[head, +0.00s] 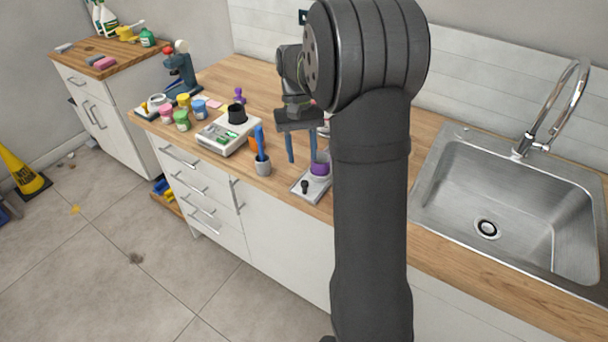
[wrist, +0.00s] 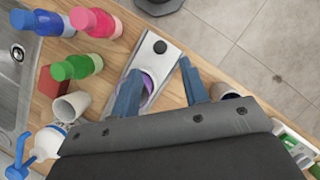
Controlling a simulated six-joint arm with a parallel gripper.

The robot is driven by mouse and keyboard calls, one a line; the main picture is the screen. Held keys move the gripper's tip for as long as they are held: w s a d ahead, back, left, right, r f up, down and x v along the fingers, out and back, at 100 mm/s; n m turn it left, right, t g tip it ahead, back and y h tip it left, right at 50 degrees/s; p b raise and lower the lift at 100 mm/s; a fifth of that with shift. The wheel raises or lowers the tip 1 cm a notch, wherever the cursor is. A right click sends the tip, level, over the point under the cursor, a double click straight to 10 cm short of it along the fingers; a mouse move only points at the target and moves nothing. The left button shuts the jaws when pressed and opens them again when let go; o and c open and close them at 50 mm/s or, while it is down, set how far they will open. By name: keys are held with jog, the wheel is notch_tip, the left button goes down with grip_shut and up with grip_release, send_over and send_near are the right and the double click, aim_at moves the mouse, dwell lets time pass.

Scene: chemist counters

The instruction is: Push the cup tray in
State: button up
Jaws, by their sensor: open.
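The cup tray (head: 299,187) is a narrow silver tray at the front edge of the wooden counter, with a black knob at its front end. In the wrist view the tray (wrist: 174,60) runs beneath my fingers, its knob end toward the floor side. A purple cup (head: 320,167) is at the tray's inner part; in the wrist view the cup (wrist: 147,86) is partly hidden by a finger. My gripper (head: 302,158) has two blue fingers pointing down, open and empty, above and behind the knob. It also shows in the wrist view (wrist: 158,70); whether it touches the tray is unclear.
A grey cup with blue tools (head: 262,166) stands left of the tray, beside a white scale (head: 224,138). Colored jars (head: 182,118) stand farther left. The sink (head: 500,205) is at right. The wrist view shows colored bottles (wrist: 95,22) and a white cup (wrist: 70,106) near the tray.

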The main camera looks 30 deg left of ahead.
aim_at(305, 181)
jog(key=x, duration=0.6)
jog(key=shift+s+d+f, duration=0.1)
jog(key=shift+f, duration=0.3)
grip_shut()
